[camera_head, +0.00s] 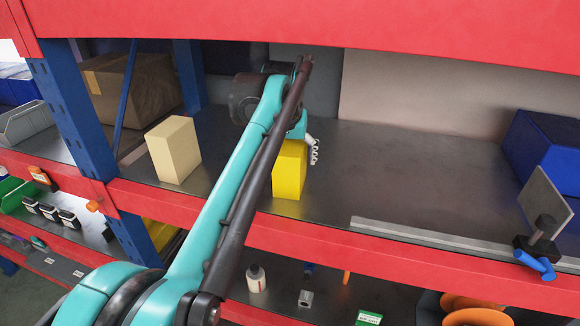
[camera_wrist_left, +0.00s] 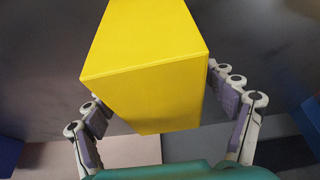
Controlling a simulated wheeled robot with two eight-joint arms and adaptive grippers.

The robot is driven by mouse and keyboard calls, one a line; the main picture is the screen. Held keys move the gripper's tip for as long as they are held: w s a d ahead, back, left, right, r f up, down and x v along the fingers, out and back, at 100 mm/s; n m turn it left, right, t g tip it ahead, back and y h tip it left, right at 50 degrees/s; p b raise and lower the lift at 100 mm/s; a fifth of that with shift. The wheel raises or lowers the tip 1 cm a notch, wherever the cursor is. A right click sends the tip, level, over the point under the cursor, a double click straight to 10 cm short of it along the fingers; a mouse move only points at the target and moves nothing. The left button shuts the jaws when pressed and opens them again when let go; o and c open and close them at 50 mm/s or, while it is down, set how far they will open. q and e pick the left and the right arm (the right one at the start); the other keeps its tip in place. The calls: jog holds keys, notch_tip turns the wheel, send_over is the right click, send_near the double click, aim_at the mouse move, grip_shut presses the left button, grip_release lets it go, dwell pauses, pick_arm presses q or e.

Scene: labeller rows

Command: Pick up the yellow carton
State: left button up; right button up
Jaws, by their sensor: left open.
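The yellow carton (camera_head: 289,170) stands upright on the upper shelf, near its front edge, partly covered by my left arm in the head view. In the left wrist view the yellow carton (camera_wrist_left: 155,65) fills the middle. My left gripper (camera_wrist_left: 155,95) is open, with its fingers on either side of the carton; the right-hand finger is very close to it, and I cannot tell whether it touches. In the head view only part of the left gripper (camera_head: 313,150) shows, at the carton's far right. My right gripper is in neither view.
A cream carton (camera_head: 173,150) stands left of the yellow one, and a brown cardboard box (camera_head: 135,85) sits behind it. A blue post (camera_head: 75,115) is at the left. A blue bin (camera_head: 545,150) stands far right. The shelf right of the carton is mostly clear, with a grey strip (camera_head: 430,238) along the front.

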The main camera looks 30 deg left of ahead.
pick_arm(q)
jog(key=shift+w+f, duration=0.25)
jog(key=shift+f, duration=0.1)
jog(key=shift+s, duration=0.15)
jog(key=c, duration=1.5)
jog(key=shift+c, duration=0.2)
jog(key=shift+r, duration=0.15)
